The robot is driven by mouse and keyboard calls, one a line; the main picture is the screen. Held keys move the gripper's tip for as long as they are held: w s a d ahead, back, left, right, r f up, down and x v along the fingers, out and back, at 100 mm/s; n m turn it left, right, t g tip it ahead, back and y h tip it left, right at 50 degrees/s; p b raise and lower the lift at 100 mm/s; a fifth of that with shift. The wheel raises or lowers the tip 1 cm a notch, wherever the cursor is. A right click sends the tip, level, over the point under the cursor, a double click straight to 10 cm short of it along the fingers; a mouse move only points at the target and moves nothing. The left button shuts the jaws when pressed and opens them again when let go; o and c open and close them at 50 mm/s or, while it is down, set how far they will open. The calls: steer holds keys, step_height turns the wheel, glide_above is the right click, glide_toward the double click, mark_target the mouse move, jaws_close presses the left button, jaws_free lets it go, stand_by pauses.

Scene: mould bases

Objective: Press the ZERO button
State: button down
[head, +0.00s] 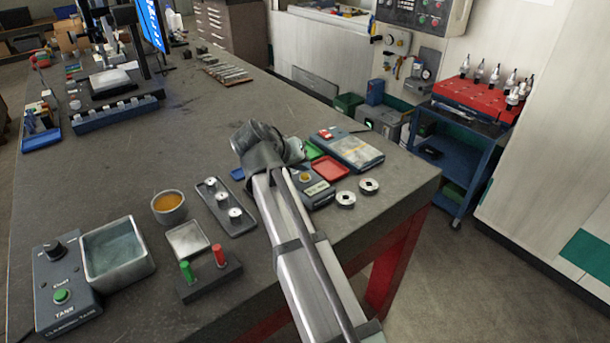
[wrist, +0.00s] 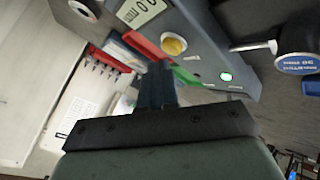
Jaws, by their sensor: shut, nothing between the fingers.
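A dark grey device with a small display (wrist: 142,10) and a round yellow button (wrist: 173,46) shows at the top of the wrist view. A green-lit round button (wrist: 226,76) sits on the same device. The lettering by the buttons is too small to read, so I cannot tell which is marked ZERO. In the head view the device (head: 318,198) is partly hidden by my arm; its yellow button (head: 305,177) shows. My gripper (wrist: 158,70) is shut and empty, its fingertips below the yellow button in the picture. I cannot tell whether they touch the device.
A red tray (head: 330,168) and a blue-grey case (head: 352,150) lie beyond the device. Two metal rings (head: 346,198) lie to its right. A grey tray with posts (head: 226,208) and a block with green and red pegs (head: 208,275) stand left of my arm.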

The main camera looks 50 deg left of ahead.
mark_target(302, 177)
steer(key=shift+r, duration=0.35)
steer(key=shift+r, duration=2.4)
